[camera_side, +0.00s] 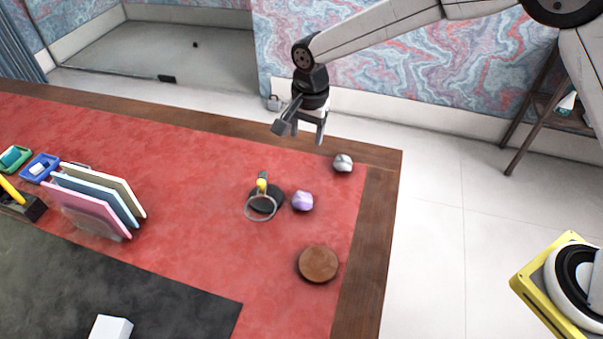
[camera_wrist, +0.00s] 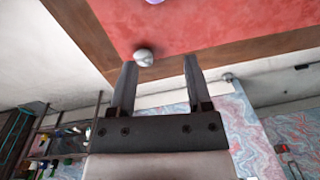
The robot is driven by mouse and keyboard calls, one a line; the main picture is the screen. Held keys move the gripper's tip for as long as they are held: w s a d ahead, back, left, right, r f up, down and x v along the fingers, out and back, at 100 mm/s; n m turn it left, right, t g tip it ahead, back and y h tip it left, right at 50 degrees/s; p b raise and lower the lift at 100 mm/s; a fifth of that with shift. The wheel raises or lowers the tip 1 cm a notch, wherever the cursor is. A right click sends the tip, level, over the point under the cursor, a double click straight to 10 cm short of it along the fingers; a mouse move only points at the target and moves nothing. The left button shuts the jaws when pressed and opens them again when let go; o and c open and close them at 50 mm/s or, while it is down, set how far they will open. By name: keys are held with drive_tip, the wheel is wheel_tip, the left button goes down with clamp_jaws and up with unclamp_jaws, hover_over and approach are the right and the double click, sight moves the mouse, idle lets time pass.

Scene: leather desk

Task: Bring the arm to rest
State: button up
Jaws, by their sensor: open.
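My gripper (camera_side: 308,136) is in the air above the far right part of the red desk top (camera_side: 215,160). Its fingers point down in the side view. In the wrist view my gripper (camera_wrist: 158,62) shows two separated fingers with nothing between them. A grey stone (camera_side: 343,163) lies on the desk near the far right corner, below and to the right of my gripper. In the wrist view the grey stone (camera_wrist: 144,57) appears near the left fingertip, on the desk's edge area.
A purple stone (camera_side: 302,201), a ring on a dark base (camera_side: 261,207) and a brown round disc (camera_side: 318,264) are on the desk. A file rack (camera_side: 95,205) and small trays (camera_side: 40,167) stand left. A dark mat (camera_side: 120,285) covers the front. The air around my gripper is clear.

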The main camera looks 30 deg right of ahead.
drive_tip(key=s+d+r+n+t, duration=0.1)
drive_tip(key=s+d+n, duration=0.9)
drive_tip(key=s+d, duration=0.9)
drive_tip(key=s, duration=0.2)
drive_tip(key=shift+s+d+r+t, duration=0.2)
drive_tip(key=shift+s+d+t, duration=0.15)
drive_tip(key=shift+d+t, duration=0.05)
